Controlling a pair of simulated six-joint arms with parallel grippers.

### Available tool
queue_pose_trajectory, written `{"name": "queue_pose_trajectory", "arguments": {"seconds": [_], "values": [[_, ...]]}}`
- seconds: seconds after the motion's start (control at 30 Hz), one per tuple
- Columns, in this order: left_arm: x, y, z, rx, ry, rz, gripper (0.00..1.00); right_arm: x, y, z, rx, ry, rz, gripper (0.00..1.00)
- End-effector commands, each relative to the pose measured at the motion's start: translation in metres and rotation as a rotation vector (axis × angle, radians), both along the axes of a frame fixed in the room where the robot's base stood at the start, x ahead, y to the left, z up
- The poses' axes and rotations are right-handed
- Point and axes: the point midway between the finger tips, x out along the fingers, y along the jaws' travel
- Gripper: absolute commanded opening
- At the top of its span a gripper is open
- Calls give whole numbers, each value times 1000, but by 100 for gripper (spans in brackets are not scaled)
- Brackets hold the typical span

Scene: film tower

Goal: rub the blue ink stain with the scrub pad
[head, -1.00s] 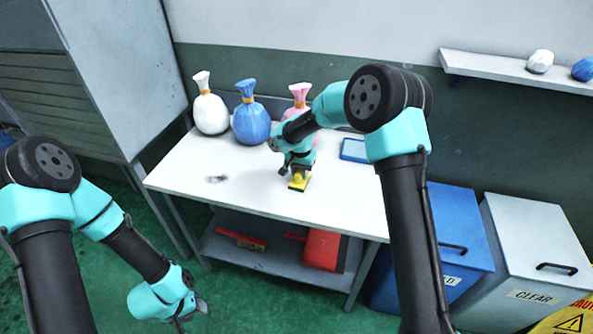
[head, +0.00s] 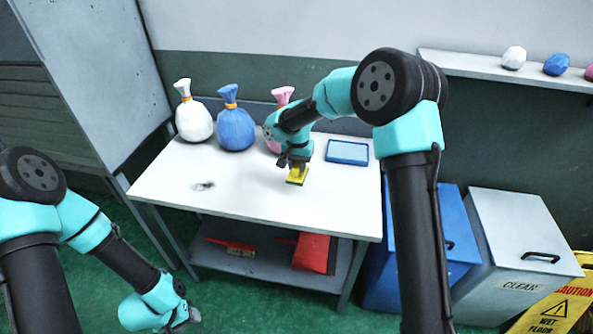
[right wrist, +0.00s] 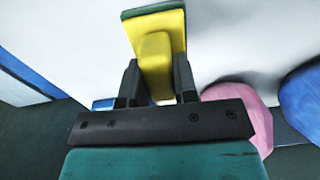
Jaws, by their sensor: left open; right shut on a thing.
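The scrub pad (head: 297,175) is yellow with a green face and a raised yellow grip. My right gripper (head: 298,164) is shut on that grip, over the middle of the white table. In the right wrist view the pad (right wrist: 156,42) sits between the two fingers (right wrist: 157,88). I cannot tell whether its green face touches the table. A small dark smudge (head: 204,185) lies on the table, left of the pad and apart from it; it looks grey-black rather than clearly blue. My left gripper (head: 188,318) is open and empty, low in front of the table.
White (head: 194,120), blue (head: 236,128) and pink (head: 283,97) tied bags stand along the table's back. A blue-rimmed tray (head: 347,152) lies at the back right. A red brush (head: 230,246) and dustpan (head: 311,252) rest on the lower shelf. Bins (head: 515,235) stand right.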

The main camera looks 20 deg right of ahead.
Motion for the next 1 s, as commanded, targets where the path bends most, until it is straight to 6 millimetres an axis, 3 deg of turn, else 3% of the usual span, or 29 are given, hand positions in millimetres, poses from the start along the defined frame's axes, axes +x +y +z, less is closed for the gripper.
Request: {"name": "queue_pose_trajectory", "arguments": {"seconds": [0.3,1.0], "values": [[0,0,0,0,0,0,43,-1,-3,23,0,-1,-4,5],[0,0,0,0,0,0,43,-1,-3,24,0,0,-4,5]]}}
